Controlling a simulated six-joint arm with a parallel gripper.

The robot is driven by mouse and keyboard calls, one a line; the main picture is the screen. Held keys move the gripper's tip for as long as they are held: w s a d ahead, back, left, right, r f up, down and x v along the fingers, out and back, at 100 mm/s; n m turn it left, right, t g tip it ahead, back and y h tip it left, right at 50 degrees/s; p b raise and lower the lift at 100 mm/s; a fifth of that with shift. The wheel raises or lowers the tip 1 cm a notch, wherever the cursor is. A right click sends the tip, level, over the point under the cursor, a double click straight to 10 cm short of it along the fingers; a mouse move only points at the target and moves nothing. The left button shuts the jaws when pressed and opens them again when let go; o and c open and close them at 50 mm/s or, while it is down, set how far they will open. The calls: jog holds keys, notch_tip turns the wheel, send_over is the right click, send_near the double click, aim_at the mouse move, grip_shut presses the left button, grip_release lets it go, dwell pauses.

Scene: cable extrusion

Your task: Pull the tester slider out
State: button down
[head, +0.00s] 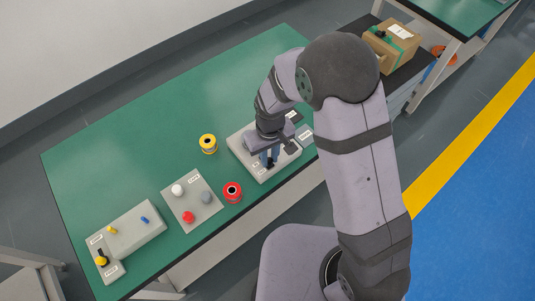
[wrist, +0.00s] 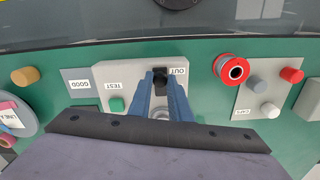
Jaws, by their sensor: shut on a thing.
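The tester is a grey box (head: 241,151) near the right end of the green table. In the wrist view, the tester (wrist: 119,72) has "TEST" and "OUT" labels and a green button (wrist: 117,104). The black slider (wrist: 160,76) is beside the "OUT" label, between the blue fingertips. My gripper (wrist: 162,84) is shut on the slider and points down at the tester. In the head view, my gripper (head: 269,159) is over the tester's front part, and the slider is hidden there. How far out the slider stands is hard to tell.
A red spool (head: 232,191) and a yellow spool (head: 208,144) stand near the tester. A grey plate (head: 180,206) holds white, grey and red caps. A grey fixture (head: 135,228) with yellow and blue pegs is at the left. A cardboard box (head: 391,46) sits beyond the arm.

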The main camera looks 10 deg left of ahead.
aim_at(270, 161)
jog(key=c, duration=1.6)
grip_release()
jog(key=shift+s+d, duration=0.2)
jog(key=shift+c, duration=0.2)
jog(key=shift+w+a+r, duration=0.1)
jog(key=shift+r, duration=0.55)
jog(key=shift+r+b, duration=0.8)
jog(key=shift+r, duration=2.25)
